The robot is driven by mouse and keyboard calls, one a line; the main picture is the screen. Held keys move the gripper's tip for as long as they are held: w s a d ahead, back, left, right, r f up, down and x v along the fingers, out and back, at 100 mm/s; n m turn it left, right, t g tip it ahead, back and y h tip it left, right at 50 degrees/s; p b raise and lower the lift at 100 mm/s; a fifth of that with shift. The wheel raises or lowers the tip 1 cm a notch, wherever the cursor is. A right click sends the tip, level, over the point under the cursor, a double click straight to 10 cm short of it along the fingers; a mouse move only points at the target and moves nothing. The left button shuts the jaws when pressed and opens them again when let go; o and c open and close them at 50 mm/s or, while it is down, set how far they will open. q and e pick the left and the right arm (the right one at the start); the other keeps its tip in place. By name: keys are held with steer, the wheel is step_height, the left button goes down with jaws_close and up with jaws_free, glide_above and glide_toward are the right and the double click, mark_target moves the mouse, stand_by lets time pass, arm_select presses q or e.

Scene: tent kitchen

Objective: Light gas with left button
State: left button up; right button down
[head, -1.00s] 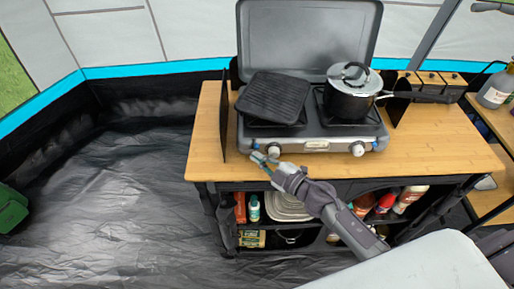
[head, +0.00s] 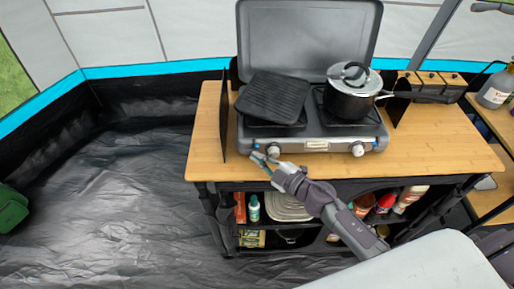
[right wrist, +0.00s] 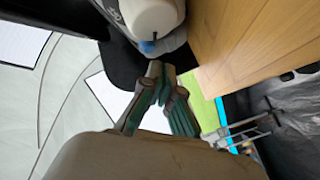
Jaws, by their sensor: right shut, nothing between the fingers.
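The grey camping gas stove (head: 318,132) stands on the wooden table with its lid raised. Its left knob (head: 273,150) is at the left of the front panel, and its right knob (head: 357,148) is farther right. My right gripper (head: 261,159) is shut and empty, just in front of and slightly left of the left knob. In the right wrist view, the closed fingertips (right wrist: 160,72) sit close to a pale rounded knob (right wrist: 154,16) with a small blue part (right wrist: 147,46) beside it. Contact cannot be told. My left gripper is out of view.
A black griddle (head: 272,96) lies on the left burner, and a lidded pot (head: 350,103) stands on the right. A dark upright panel (head: 224,115) stands left of the stove on the wooden tabletop (head: 440,150). Shelves below hold bottles and dishes.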

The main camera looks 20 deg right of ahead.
steer(key=shift+w, duration=0.15)
steer(key=shift+w+d, duration=0.1)
steer(key=shift+w, duration=0.15)
steer(key=shift+w+d, duration=0.15)
steer(key=shift+w, duration=0.25)
stand_by(0.5)
steer(key=shift+s, duration=0.15)
stand_by(0.3)
steer(key=shift+s+a+p, duration=0.25)
steer(key=shift+s+p, duration=0.05)
steer(key=shift+s, duration=0.4)
steer(key=shift+s+a+p, duration=0.15)
steer(key=shift+s+a, duration=0.1)
steer(key=shift+s, duration=0.55)
steer(key=shift+s+a+p, duration=0.1)
steer(key=shift+s+a, duration=0.1)
steer(key=shift+s, duration=0.6)
steer(key=shift+s+a+p, duration=0.15)
steer(key=shift+s+a, duration=0.1)
steer(key=shift+s, duration=0.55)
